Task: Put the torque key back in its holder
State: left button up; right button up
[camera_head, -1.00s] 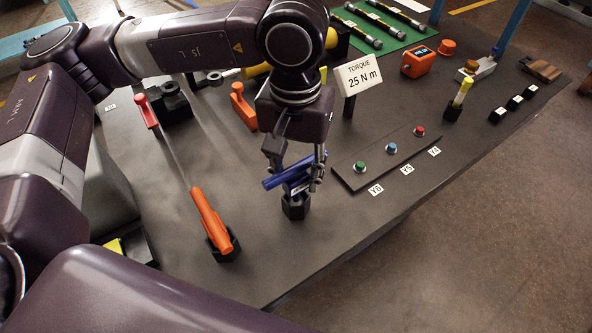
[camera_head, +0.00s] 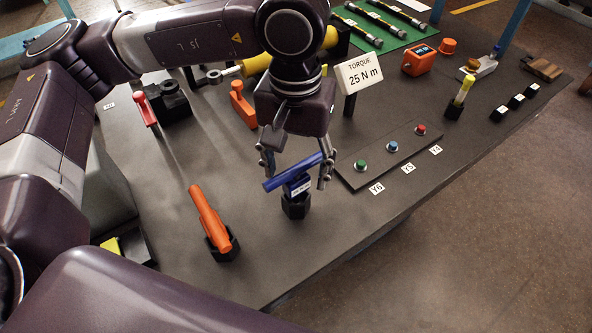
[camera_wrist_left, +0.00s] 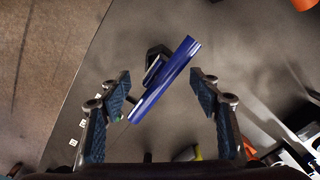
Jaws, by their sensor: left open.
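The torque key, with a blue bar handle (camera_head: 285,175) and a small label below it, stands in a black holder (camera_head: 297,208) near the table's front edge. My left gripper (camera_head: 296,170) points down at the key; its fingers are open, one on each side of the handle. In the left wrist view the blue handle (camera_wrist_left: 165,80) lies slanted between the spread fingers (camera_wrist_left: 162,88), with clear gaps on both sides. The handle mostly hides the holder there. How deep the key sits is hard to tell. My right gripper is not in view.
An orange tool (camera_head: 209,220) stands in a black socket to the left. A panel with green, blue and red buttons (camera_head: 392,147) lies to the right. The torque sign (camera_head: 359,74) stands behind the gripper. The table front right of the holder is clear.

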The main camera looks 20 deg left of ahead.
pick_arm(q)
notch_tip(320, 180, up, 11)
dwell(0.3)
jog(key=shift+f, duration=0.15)
dwell(0.3)
